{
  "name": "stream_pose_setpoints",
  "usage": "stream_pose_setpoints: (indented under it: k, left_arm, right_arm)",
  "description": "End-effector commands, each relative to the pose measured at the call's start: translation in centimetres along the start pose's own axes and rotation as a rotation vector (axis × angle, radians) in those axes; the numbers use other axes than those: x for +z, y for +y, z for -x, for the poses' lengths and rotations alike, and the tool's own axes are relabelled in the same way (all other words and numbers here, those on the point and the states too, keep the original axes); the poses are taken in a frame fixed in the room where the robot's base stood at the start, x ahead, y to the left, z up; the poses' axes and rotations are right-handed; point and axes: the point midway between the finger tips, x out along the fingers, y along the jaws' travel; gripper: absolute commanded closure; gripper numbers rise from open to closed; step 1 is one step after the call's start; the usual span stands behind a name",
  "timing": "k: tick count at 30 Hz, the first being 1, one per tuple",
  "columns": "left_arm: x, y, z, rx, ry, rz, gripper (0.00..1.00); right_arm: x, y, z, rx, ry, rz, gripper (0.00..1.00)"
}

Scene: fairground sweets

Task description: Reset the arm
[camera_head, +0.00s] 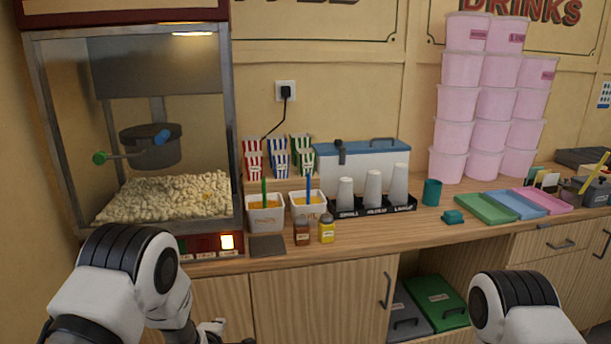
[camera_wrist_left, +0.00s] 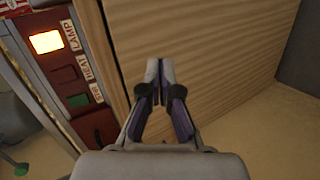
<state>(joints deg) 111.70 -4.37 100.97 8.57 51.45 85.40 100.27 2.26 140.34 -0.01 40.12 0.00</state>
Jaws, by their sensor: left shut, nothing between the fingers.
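My left arm comes in from the lower left of the head view, in front of the counter (camera_head: 350,246). My left gripper (camera_head: 215,326) shows only in part at the bottom edge, below the counter top and in front of the cabinet doors. In the left wrist view the gripper (camera_wrist_left: 160,66) is shut with its fingertips together and nothing between them. A wooden cabinet panel (camera_wrist_left: 220,40) lies beyond the fingertips. My right arm shows at the lower right of the head view; its gripper is out of the picture.
White tubs (camera_head: 267,216), sauce jars (camera_head: 327,229), cups (camera_head: 373,189) and coloured trays (camera_head: 486,208) line the counter. Pink tubs (camera_head: 497,104) are stacked behind. An open shelf holds lidded boxes (camera_head: 437,300).

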Motion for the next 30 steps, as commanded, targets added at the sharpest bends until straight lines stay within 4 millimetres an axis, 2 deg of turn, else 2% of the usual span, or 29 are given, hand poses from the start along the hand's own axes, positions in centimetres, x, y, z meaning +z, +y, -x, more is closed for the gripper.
stream_pose_setpoints:
  k: [1,3,5,6,8,9,11,12,15,17,21,30]
  left_arm:
    - [-0.6,-4.5,1.2,-0.093,-0.001,-0.045,1.0]
    - [-1.2,-10.5,3.6,-0.228,-0.018,-0.139,1.0]
    - [-1.8,-15.3,6.3,-0.343,-0.045,-0.231,1.0]
    - [-2.0,-18.3,8.4,-0.421,-0.074,-0.3,1.0]
    - [-2.4,-22.5,12.0,-0.536,-0.132,-0.411,1.0]
    - [-2.5,-25.0,14.7,-0.61,-0.183,-0.492,1.0]
    - [-2.7,-28.3,19.1,-0.716,-0.285,-0.627,1.0]
    - [-2.8,-30.1,22.2,-0.78,-0.371,-0.726,1.0]
    - [-2.6,-32.3,29.4,-0.864,-0.636,-1.01,1.0]
    - [-2.5,-32.7,31.4,-0.855,-0.766,-1.155,1.0]
    - [-2.4,-32.9,31.6,-0.795,-0.887,-1.338,1.0]
    - [-2.4,-32.8,31.5,-0.785,-0.896,-1.36,1.0]
  right_arm:
    - [0.0,0.0,0.0,0.0,-0.001,0.0,0.53]
    - [0.0,0.0,0.1,0.0,-0.001,-0.001,0.53]
    - [0.0,0.0,0.1,0.0,-0.001,-0.001,0.53]
    - [0.0,0.0,0.1,0.0,-0.001,-0.001,0.53]
    - [0.0,0.0,0.1,0.0,-0.001,-0.001,0.53]
    - [0.0,0.0,0.0,0.0,-0.001,-0.001,0.53]
    - [0.0,0.0,0.1,0.0,-0.001,0.0,0.53]
    - [0.0,0.0,0.1,0.0,-0.001,0.0,0.53]
    - [0.0,0.0,0.1,0.0,-0.001,0.0,0.53]
    - [0.0,0.0,0.0,0.0,-0.001,0.0,0.53]
    - [0.0,0.0,0.0,0.0,-0.001,-0.001,0.53]
    - [0.0,0.0,0.0,0.0,-0.001,-0.001,0.53]
